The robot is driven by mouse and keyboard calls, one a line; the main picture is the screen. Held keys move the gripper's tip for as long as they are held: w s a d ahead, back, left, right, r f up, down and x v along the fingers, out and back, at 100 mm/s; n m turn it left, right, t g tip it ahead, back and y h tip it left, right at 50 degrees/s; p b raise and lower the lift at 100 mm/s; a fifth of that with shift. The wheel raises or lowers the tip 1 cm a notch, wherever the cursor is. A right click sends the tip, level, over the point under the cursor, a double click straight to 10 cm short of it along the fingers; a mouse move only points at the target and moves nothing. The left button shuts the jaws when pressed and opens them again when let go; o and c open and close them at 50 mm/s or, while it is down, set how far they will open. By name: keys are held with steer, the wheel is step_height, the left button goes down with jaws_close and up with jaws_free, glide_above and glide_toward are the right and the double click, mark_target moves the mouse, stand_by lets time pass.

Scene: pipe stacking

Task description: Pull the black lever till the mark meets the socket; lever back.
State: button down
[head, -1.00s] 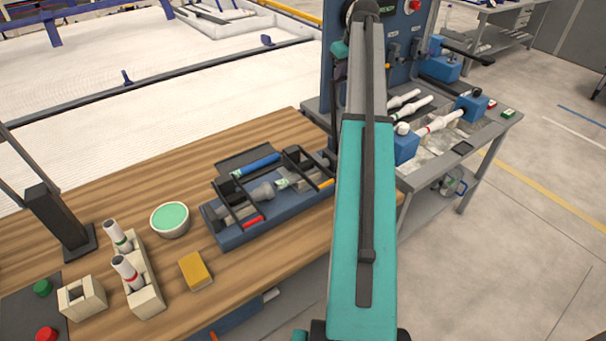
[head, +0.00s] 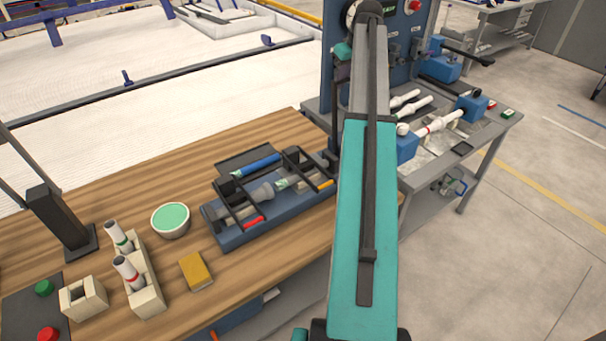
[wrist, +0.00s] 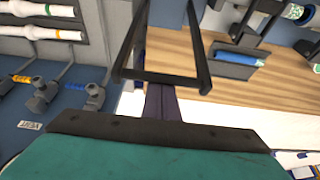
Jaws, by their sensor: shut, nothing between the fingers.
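In the wrist view a black U-shaped lever (wrist: 160,78) crosses close in front of my gripper (wrist: 162,92). My gripper is shut and empty at the lever's crossbar; I cannot tell whether it touches. In the head view the upright black lever (head: 337,105) shows in part, left of my teal arm, which hides the rest. On the blue jig (head: 237,238) lie a grey socket (head: 262,192) and a pipe with a green mark (head: 282,184), close together. The picture is too small to show whether mark and socket meet.
A blue pipe (head: 256,165) lies in a dark tray behind the jig. A green-filled bowl (head: 170,219), a yellow block (head: 195,271) and a pale rack with pipes (head: 147,300) stand left on the wooden table. A blue panel (wrist: 60,65) with valves is beside my gripper.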

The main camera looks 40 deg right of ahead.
steer(key=shift+s, duration=0.15)
steer(key=s, duration=0.2)
steer(key=s+p, duration=0.1)
steer(key=s, duration=0.1)
steer(key=shift+s+a+r, duration=0.1)
steer(key=shift+a+r, duration=0.1)
stand_by(0.7)
steer(key=shift+s, duration=0.1)
steer(key=shift+s+a+f+p, duration=0.15)
steer(key=shift+s+p, duration=0.4)
steer(key=shift+s, duration=1.6)
steer(key=shift+s+a+f, duration=0.1)
steer(key=shift+s+f, duration=0.1)
steer(key=shift+s, duration=0.5)
steer(key=shift+s+f, duration=0.2)
steer(key=shift+s, duration=0.55)
steer(key=shift+s+a+f, duration=0.1)
steer(key=shift+s+f, duration=0.1)
steer(key=shift+s, duration=0.5)
